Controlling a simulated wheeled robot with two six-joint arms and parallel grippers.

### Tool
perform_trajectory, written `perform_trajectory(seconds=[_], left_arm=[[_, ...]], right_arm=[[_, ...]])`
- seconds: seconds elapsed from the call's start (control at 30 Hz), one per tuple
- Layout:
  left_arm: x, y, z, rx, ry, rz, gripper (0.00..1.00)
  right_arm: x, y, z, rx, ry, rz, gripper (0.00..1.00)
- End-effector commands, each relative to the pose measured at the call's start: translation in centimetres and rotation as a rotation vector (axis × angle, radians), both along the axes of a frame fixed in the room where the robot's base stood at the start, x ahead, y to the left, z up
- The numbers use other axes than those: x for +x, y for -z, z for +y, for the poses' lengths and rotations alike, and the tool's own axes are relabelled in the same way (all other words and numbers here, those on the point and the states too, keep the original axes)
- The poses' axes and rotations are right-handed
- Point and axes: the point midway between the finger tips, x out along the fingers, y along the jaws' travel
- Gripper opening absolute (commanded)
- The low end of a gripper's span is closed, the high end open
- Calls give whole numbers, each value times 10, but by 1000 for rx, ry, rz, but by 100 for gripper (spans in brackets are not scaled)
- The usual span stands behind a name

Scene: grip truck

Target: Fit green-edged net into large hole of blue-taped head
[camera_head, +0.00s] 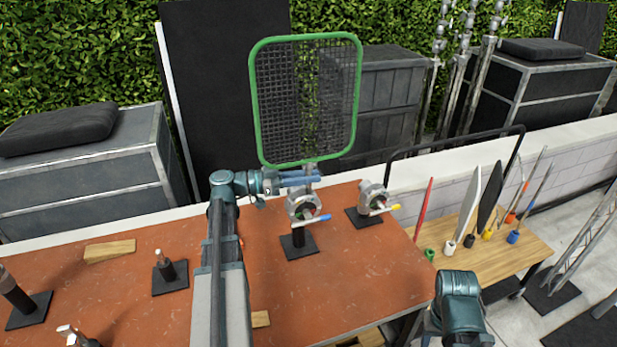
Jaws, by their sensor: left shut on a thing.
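The green-edged net (259,107) is a dark mesh in a rounded green frame. It stands nearly upright above the table, tilted slightly. My left gripper (306,177) is shut on its short stem just below the frame. The blue-taped head (303,207) is a grey round clamp with a blue-tipped handle, on a black stand right below the gripper. The stem's lower end is close to the top of this head; I cannot tell whether it is in a hole. My right arm (461,300) shows at the lower right, its fingertips out of view.
A similar head with a yellow-tipped handle (373,198) stands just to the right. The reddish table (350,270) has bare room at front right. A wooden wedge (110,251) and small black-based stands (168,275) are at left. A wooden rack (480,259) holds several coloured-base flags.

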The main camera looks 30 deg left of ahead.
Motion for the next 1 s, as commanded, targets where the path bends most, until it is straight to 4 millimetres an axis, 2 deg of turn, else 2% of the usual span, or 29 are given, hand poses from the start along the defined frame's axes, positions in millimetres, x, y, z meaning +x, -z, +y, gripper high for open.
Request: perform_trajectory(seconds=[0.77,0.8,0.97,1.0], left_arm=[[0,5,0,-1,0,-1,0],[0,5,0,-1,0,-1,24],[0,5,0,0,0,0,53],[0,5,0,0,0,0,54]], right_arm=[[0,6,0,0,0,0,50],[0,5,0,0,0,0,50],[0,5,0,0,0,0,50],[0,5,0,0,0,0,50]])
